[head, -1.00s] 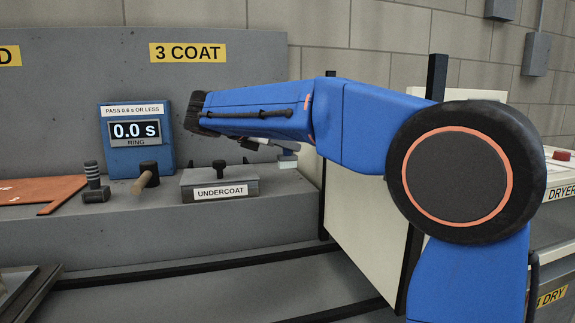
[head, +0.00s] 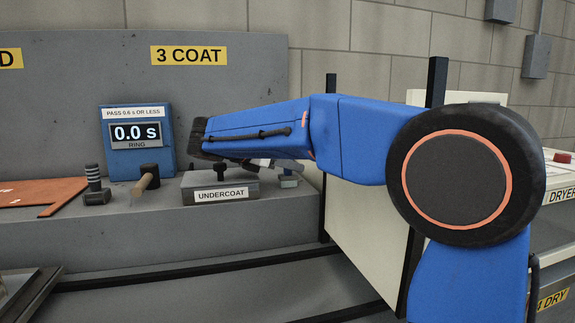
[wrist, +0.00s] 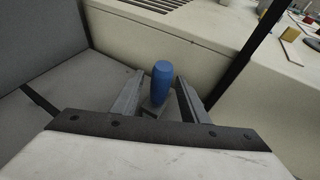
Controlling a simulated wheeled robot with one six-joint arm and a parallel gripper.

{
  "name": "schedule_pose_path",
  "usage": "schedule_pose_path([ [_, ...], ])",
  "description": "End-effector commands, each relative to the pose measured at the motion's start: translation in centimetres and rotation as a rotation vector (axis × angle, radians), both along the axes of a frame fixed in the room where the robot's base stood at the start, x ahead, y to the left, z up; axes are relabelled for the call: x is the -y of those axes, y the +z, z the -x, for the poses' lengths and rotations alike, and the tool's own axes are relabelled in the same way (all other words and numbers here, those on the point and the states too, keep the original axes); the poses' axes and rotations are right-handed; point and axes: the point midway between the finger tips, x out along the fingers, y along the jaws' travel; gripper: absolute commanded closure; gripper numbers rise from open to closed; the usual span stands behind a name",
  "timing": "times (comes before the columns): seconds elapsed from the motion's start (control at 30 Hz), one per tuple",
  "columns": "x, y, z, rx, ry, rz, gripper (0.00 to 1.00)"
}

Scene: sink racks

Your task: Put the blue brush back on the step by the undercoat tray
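The blue brush (wrist: 161,82) stands upright between my gripper's fingers in the wrist view, with a small gap showing on each side of its handle. My gripper (wrist: 160,84) looks open around it. In the head view my gripper (head: 277,165) is just right of the undercoat tray (head: 220,187), low over the grey step (head: 150,221). The brush's pale lower end (head: 289,182) shows below the gripper, at or very near the step top. My arm hides the handle there, and I cannot tell exact contact.
A blue ring timer (head: 137,142) reading 0.0 s stands at the back, left of the tray. A cream panel (head: 365,225) and dark posts bound the right side.

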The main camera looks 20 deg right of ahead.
Motion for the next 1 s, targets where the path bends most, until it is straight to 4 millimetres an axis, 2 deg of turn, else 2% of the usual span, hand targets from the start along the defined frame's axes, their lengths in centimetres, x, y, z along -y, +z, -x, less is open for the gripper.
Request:
schedule_pose_path([
  [0.37, -0.3, 0.4, 0.1, 0.0, 0.001, 0.0, 0.6],
  [0.47, -1.3, 0.8, 0.5, 0.001, 0.002, 0.0, 0.6],
  [0.83, -7.2, 3.5, 3.3, 0.001, 0.003, 0.0, 0.6],
  [1.0, -9.1, 4.4, 4.2, 0.001, 0.002, 0.0, 0.6],
])
